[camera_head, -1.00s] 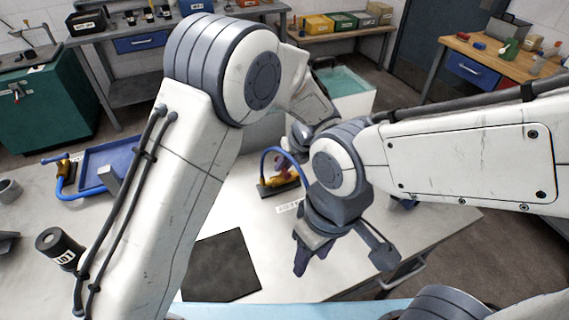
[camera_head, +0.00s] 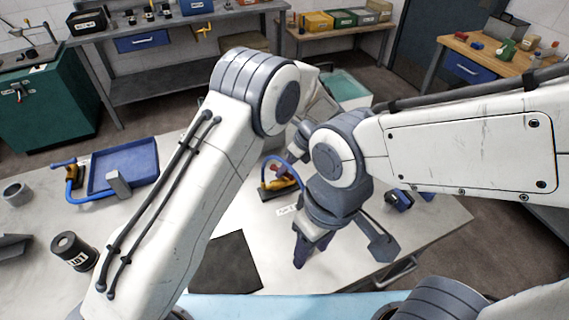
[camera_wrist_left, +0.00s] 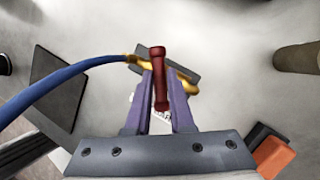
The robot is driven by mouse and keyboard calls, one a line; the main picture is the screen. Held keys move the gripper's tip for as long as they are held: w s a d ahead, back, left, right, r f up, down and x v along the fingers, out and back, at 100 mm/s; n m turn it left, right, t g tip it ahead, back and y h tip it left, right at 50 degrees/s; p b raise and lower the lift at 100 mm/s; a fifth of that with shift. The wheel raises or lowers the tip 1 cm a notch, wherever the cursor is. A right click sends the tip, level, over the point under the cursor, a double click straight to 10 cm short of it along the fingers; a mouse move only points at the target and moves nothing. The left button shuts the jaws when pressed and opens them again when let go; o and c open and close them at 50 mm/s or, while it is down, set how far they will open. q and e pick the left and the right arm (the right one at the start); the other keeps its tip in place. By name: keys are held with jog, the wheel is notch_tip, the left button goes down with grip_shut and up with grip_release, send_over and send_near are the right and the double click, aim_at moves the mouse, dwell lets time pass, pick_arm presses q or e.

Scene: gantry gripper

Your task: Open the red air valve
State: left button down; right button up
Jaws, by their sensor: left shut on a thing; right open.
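The red valve handle (camera_wrist_left: 159,80) stands between the two purple fingers of my left gripper (camera_wrist_left: 160,92) in the left wrist view, and the gripper is shut on it. The yellow valve body (camera_wrist_left: 184,82) sits on a dark block behind the fingers, with a blue hose running off to the left. In the head view the yellow valve (camera_head: 274,185) is on the bench, and my left gripper is largely hidden behind my right arm. My right gripper (camera_head: 342,250) is open and empty above the front of the bench.
A blue tray (camera_head: 124,168) and another valve with a blue hose (camera_head: 74,180) are at the bench's left. A dark cylinder (camera_head: 74,252) stands nearer the front. A black mat (camera_head: 226,265) lies in front. Dark blue items (camera_head: 400,199) lie to the right.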

pick_arm(q)
jog(key=n+g, duration=0.1)
jog(key=n, duration=0.1)
jog(key=n+g+p, duration=0.1)
jog(key=n, duration=0.1)
jog(key=shift+w+n, duration=0.2)
jog(key=shift+n, duration=0.2)
jog(key=n+g, duration=0.1)
jog(key=n, duration=0.2)
jog(key=shift+h, duration=0.4)
jog(key=shift+a+n+g+h, duration=0.1)
jog(key=shift+n+g+h, duration=0.45)
jog(key=shift+n, duration=1.25)
jog(key=shift+g, duration=0.25)
jog(key=c, duration=0.8)
grip_release()
